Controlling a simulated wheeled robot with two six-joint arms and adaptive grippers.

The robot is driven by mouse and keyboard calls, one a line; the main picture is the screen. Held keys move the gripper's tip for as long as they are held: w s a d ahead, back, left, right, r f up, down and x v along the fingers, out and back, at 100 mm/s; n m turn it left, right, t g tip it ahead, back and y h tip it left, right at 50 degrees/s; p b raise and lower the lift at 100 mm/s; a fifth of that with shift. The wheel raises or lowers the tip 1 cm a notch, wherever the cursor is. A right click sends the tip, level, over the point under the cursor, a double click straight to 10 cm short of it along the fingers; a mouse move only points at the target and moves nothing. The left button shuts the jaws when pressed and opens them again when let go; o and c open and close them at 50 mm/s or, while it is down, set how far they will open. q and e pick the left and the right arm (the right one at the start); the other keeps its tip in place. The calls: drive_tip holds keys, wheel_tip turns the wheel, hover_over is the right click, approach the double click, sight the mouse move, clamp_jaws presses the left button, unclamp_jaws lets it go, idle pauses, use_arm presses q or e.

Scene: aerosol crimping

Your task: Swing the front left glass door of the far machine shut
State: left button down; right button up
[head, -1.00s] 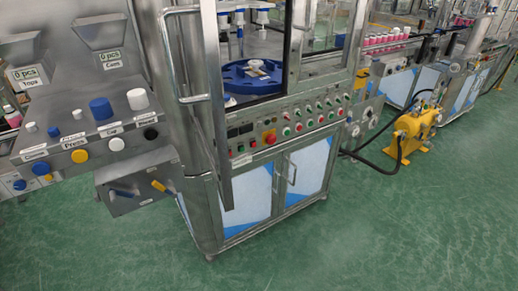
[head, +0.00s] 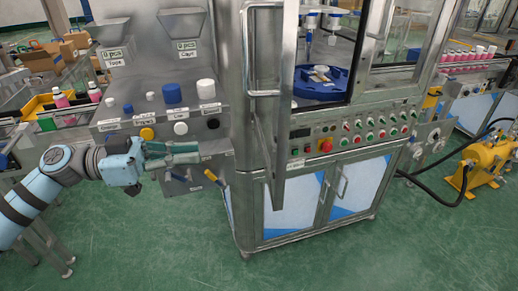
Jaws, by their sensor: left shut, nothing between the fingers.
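The far machine's front left glass door (head: 279,160) stands open, swung out toward me and seen nearly edge-on. Its metal frame reaches down past the control panel (head: 352,132). A bar handle (head: 246,55) sticks out from the door to the left. The opening beside it shows a blue round turntable (head: 318,84) inside the machine. My left gripper (head: 198,153) is shut and empty, left of the door and lower than the handle, in front of the button station; it is apart from the door. My right gripper is out of view.
A button station (head: 218,139) with knobs, caps and two hoppers (head: 184,22) stands left of the machine, close behind my left gripper. Pink bottles (head: 61,98) stand at far left. A yellow pump (head: 484,163) with hoses is at right. The green floor in front is clear.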

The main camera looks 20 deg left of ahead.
sight(275, 147)
use_arm(q)
drive_tip(key=p+x, duration=0.1)
drive_tip(key=x, duration=0.3)
drive_tip(key=p+x, duration=0.2)
drive_tip(key=x, duration=0.2)
drive_tip(key=p+x, duration=0.2)
drive_tip(key=x, duration=0.2)
drive_tip(key=shift+w+r, duration=0.15)
drive_tip(key=shift+w, duration=0.2)
drive_tip(key=shift+w+d+f, duration=0.2)
drive_tip(key=shift+w+d, duration=0.1)
drive_tip(key=shift+d, duration=0.25)
